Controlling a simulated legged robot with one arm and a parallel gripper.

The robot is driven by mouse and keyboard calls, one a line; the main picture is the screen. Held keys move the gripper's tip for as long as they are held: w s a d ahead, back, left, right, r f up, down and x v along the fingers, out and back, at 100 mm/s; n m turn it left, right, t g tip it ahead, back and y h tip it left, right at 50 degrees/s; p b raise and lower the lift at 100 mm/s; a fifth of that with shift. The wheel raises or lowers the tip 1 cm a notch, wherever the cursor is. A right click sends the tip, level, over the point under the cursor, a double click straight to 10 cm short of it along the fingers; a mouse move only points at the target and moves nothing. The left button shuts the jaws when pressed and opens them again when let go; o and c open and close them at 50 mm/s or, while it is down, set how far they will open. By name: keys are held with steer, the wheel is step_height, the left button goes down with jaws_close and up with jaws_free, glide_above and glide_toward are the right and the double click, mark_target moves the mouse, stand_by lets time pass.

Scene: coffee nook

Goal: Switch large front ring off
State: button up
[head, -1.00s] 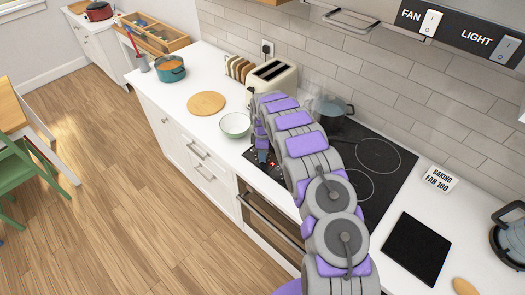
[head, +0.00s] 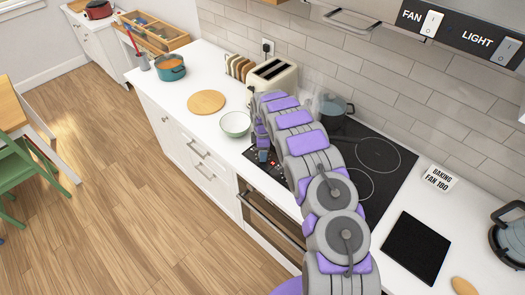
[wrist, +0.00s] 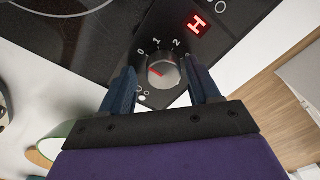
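In the wrist view a round grey knob (wrist: 164,72) with a red pointer line sits on the black control panel (wrist: 215,45). The marks 0, 1 and 2 show around it, and the line slants toward the upper left. A red H glows on the display (wrist: 197,25). My gripper (wrist: 160,68) is open, with one blue finger on each side of the knob; a gap shows, and contact is unclear. In the head view the black hob (head: 400,185) has a ring (head: 378,155) at the right; my arm hides much of its front and left.
A steaming pot (head: 337,112) stands at the back of the hob. A toaster (head: 274,75), a pale bowl (head: 235,124) and a round board (head: 206,102) are to the left. A "Baking fan 100" sign (head: 440,177) and a black square (head: 415,247) are to the right.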

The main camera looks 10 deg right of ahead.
steer(key=shift+o, duration=0.2)
steer(key=shift+s, duration=0.1)
steer(key=shift+r, duration=0.1)
step_height(320, 180, up, 17)
stand_by(0.4)
stand_by(0.4)
